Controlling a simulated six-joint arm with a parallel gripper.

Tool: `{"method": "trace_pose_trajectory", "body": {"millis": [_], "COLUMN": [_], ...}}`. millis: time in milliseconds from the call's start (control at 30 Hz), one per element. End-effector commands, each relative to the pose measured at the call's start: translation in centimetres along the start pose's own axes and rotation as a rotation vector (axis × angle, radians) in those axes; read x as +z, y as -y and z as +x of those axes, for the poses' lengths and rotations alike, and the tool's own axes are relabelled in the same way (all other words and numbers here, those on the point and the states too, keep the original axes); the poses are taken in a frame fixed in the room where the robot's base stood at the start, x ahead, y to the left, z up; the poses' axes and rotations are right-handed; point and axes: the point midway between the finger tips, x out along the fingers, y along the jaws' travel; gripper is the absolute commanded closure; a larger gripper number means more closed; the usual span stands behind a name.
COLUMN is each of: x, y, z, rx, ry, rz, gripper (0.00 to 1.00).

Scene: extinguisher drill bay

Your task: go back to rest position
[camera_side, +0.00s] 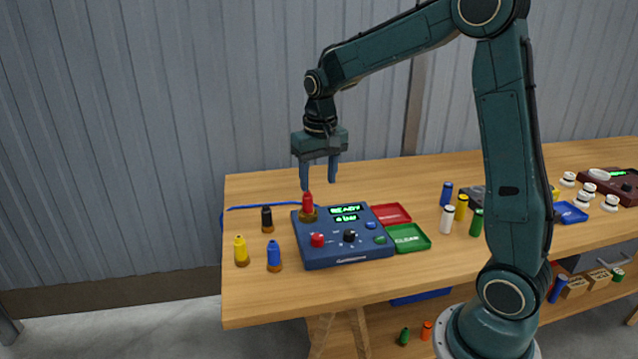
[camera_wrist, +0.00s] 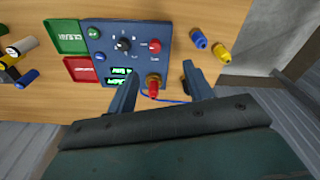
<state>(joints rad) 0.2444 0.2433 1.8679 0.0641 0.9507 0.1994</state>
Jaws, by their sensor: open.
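My gripper (camera_side: 319,186) is open and empty. In the side view its fingers point down, above the red extinguisher (camera_side: 307,203), which stands upright in a brass-coloured socket at the back left corner of the blue control panel (camera_side: 345,258). In the wrist view the red extinguisher (camera_wrist: 153,88) shows between the two fingers of my gripper (camera_wrist: 160,80), apart from both. The panel's display reads "READY" with a second line too small to read surely. My arm reaches over the table from the right.
Black (camera_side: 267,219), yellow (camera_side: 241,251) and blue (camera_side: 274,256) extinguishers stand left of the panel. Red (camera_side: 392,214) and green (camera_side: 409,238) trays lie at its right. Several cylinders, including a white one (camera_side: 447,219), stand farther right. The back left of the wooden table (camera_side: 262,187) has free room.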

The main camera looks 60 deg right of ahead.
Motion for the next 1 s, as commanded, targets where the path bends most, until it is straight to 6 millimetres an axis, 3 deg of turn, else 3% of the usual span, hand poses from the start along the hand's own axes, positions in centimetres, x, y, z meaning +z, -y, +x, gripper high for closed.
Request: {"method": "trace_pose_trajectory", "body": {"millis": [200,500,1000], "x": [3.9,9.6,19.1], "y": [0.7,1.0,0.1], "z": [-3.9,-7.5,-9.8], "rx": [-0.027,-0.064,-0.123], "ry": [-0.071,-0.161,-0.313], "rz": [-0.082,-0.192,-0.371], "gripper": [0.49,0.49,0.49]}}
